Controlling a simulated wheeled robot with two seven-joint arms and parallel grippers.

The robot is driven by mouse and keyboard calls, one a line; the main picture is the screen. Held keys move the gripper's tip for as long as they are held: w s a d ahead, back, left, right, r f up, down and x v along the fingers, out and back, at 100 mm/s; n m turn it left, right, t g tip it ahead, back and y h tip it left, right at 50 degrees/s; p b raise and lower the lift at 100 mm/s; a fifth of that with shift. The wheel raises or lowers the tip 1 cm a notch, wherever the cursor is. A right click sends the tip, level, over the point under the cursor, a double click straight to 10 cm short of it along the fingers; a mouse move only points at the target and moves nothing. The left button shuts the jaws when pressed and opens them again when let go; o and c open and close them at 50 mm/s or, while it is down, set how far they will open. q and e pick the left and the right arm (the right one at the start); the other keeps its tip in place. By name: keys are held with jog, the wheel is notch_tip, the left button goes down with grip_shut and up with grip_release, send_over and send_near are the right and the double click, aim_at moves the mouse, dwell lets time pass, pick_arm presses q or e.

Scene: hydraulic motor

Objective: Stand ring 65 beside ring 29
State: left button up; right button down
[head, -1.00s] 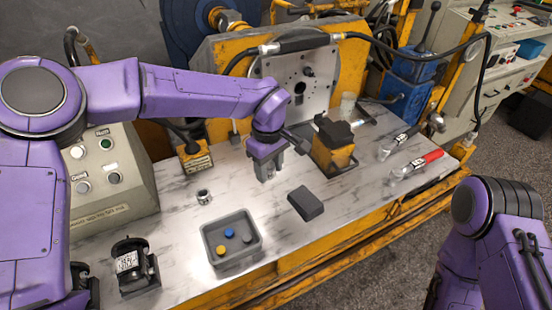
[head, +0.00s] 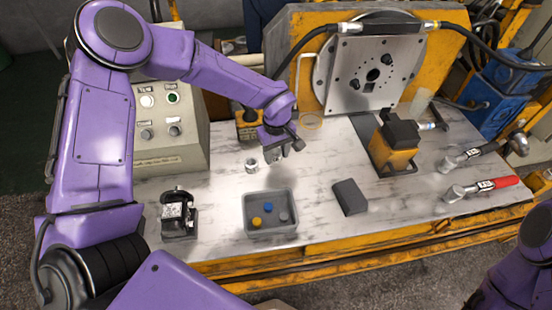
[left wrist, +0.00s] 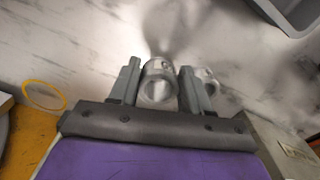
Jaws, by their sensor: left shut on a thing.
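My left gripper (head: 284,152) is shut on a grey metal ring (left wrist: 159,86), which sits between the two fingers in the left wrist view with its bore facing the camera. In the head view the held ring is mostly hidden by the fingers. A second small metal ring (head: 251,166) stands on the marbled bench top, just left of my left gripper. In the left wrist view this second ring (left wrist: 209,80) shows partly behind the right finger. No number is legible on either ring. I cannot tell whether the held ring touches the bench.
A grey tray (head: 247,218) with coloured round pieces stands in front of the rings. A black block (head: 350,197) lies to the right. A thin yellow ring (head: 312,121) lies behind the gripper. A control box (head: 165,120) stands at left. Bench between gripper and block is clear.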

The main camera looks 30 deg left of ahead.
aim_at(275, 167)
pick_arm(q)
jog(key=f, duration=0.3)
jog(key=shift+s+a, duration=0.1)
jog(key=shift+a, duration=0.1)
jog(key=shift+w+f, duration=0.2)
jog(key=shift+f, duration=0.1)
jog(key=shift+s, duration=0.1)
jog(key=o, duration=0.9)
jog(key=shift+f, duration=0.1)
notch_tip(275, 167, up, 12)
jog(key=shift+r, duration=0.2)
